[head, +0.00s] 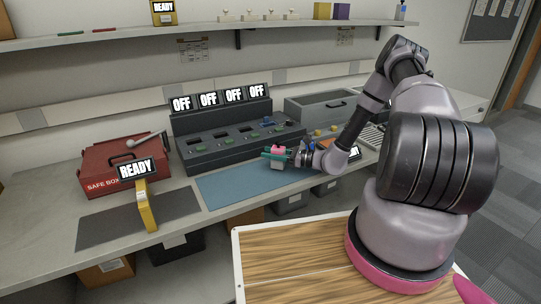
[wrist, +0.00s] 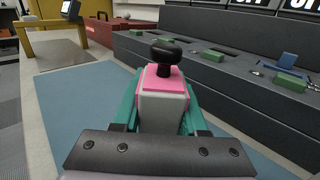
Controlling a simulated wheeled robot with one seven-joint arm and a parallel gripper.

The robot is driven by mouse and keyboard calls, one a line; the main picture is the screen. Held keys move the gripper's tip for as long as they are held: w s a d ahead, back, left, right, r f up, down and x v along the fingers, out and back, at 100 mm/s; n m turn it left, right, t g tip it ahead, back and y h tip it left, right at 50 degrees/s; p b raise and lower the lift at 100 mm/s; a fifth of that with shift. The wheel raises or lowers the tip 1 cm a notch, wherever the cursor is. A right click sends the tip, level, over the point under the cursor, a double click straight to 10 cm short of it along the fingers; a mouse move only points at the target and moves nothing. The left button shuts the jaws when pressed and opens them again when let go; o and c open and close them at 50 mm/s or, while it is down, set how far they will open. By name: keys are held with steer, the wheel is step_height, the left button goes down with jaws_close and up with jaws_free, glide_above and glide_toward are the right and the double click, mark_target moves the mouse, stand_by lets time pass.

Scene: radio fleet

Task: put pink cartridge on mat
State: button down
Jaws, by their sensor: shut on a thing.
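The pink cartridge (head: 278,150) has a pink top and a pale body. In the wrist view the pink cartridge (wrist: 165,98) has a black knob on top and stands upright between the teal fingers. My gripper (head: 276,155) is shut on it, over the back right part of the blue mat (head: 235,186). The blue mat (wrist: 75,110) also lies below and to the left of the cartridge in the wrist view. The cartridge's underside is hidden, so I cannot tell whether it touches the mat.
A dark console (head: 225,142) with several OFF displays stands behind the mat. A red safe box (head: 105,172) and a yellow READY stand (head: 146,205) are to the left. A dark grey mat (head: 110,222) lies beside the blue one.

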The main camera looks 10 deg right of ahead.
steer(key=shift+f, duration=0.25)
steer(key=shift+f, duration=0.2)
steer(key=shift+c, duration=2.2)
jaws_free()
